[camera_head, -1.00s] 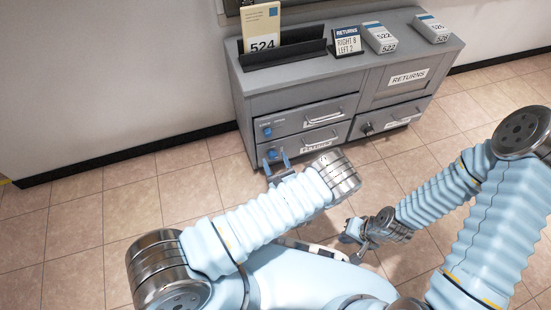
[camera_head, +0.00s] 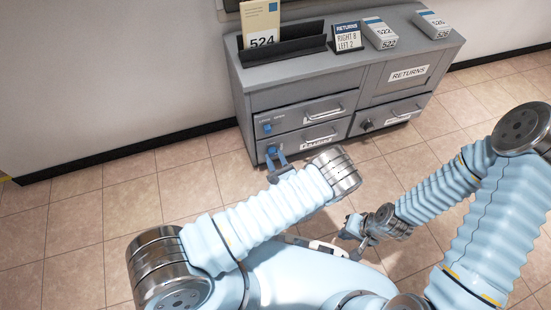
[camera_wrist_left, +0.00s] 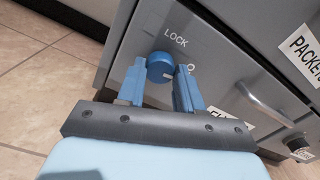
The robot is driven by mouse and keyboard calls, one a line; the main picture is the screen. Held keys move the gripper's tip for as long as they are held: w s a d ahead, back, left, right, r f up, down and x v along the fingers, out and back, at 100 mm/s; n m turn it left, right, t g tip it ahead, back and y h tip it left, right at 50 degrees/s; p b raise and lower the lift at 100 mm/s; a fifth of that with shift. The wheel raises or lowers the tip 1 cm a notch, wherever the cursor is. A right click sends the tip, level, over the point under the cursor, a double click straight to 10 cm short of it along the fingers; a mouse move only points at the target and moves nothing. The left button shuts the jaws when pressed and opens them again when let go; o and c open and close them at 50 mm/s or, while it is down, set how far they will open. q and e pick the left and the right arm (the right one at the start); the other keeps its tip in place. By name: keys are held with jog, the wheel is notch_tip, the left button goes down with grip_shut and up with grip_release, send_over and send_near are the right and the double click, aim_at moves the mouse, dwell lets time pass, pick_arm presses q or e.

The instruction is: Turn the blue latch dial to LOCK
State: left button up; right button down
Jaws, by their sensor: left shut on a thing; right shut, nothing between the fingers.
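The blue latch dial (camera_wrist_left: 160,67) is on the grey cabinet front in the left wrist view, below the word LOCK. A pale mark on its face points right, towards a second label mostly hidden by a finger. My left gripper (camera_wrist_left: 160,80) has one blue finger on each side of the dial and is shut on it. In the head view, my left gripper (camera_head: 276,155) is at the left end of the lower drawer, and the fingers partly hide the dial there. My right gripper (camera_head: 356,236) is shut and empty over the floor, away from the cabinet.
The grey cabinet (camera_head: 290,98) has drawers with bar handles (camera_head: 323,114). Another blue knob (camera_head: 267,129) is on the upper left drawer, and a dark knob (camera_head: 367,125) is on the right. Boxes, a RETURNS sign (camera_head: 347,37) and a black holder (camera_head: 283,53) stand on top.

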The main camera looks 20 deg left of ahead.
pick_arm(q)
jog(key=n, duration=1.2)
jog(key=shift+n, duration=2.1)
jog(key=o, duration=1)
jog(key=shift+o, duration=0.2)
